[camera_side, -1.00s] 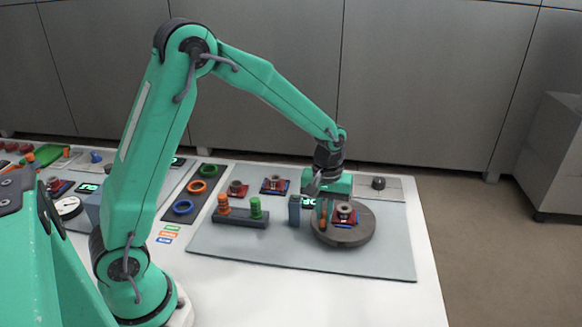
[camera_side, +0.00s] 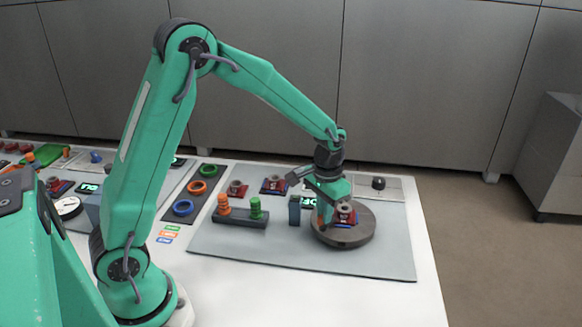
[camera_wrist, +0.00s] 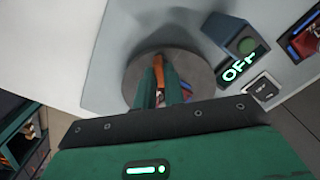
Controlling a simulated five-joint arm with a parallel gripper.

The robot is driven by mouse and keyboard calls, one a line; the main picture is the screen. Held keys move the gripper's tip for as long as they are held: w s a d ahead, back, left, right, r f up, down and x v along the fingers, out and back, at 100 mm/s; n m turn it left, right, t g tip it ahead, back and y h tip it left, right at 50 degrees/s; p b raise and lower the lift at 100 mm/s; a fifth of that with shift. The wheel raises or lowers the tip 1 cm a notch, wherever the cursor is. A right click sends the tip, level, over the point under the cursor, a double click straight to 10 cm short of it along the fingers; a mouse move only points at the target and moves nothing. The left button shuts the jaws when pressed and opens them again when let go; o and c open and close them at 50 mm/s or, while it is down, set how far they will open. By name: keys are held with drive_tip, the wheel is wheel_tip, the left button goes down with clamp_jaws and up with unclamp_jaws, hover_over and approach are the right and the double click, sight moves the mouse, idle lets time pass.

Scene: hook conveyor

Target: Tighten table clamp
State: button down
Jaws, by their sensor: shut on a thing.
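The grey round table (camera_side: 352,237) stands on the mat at the right. It also shows in the wrist view (camera_wrist: 200,66). A red and blue part with a grey ring on top (camera_side: 345,210) sits on it. My gripper (camera_side: 325,218) is down over the table's left part, beside that part. In the wrist view its two green fingers (camera_wrist: 160,84) are shut on an upright orange clamp handle (camera_wrist: 160,68). The fingers hide the handle in the side view, and the handle's lower end is hard to make out in the wrist view.
A blue-grey post (camera_side: 294,211) stands close left of the table. Behind are a lit display, reading OFF in the wrist view (camera_wrist: 239,68), and a black knob (camera_side: 378,183). A peg block (camera_side: 240,217) stands further left. The mat's front right is clear.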

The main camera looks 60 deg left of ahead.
drive_tip(key=shift+r, duration=0.1)
idle(0.3)
drive_tip(key=c, duration=1.5)
unclamp_jaws()
wheel_tip(320, 180, up, 7)
drive_tip(key=shift+r, duration=0.4)
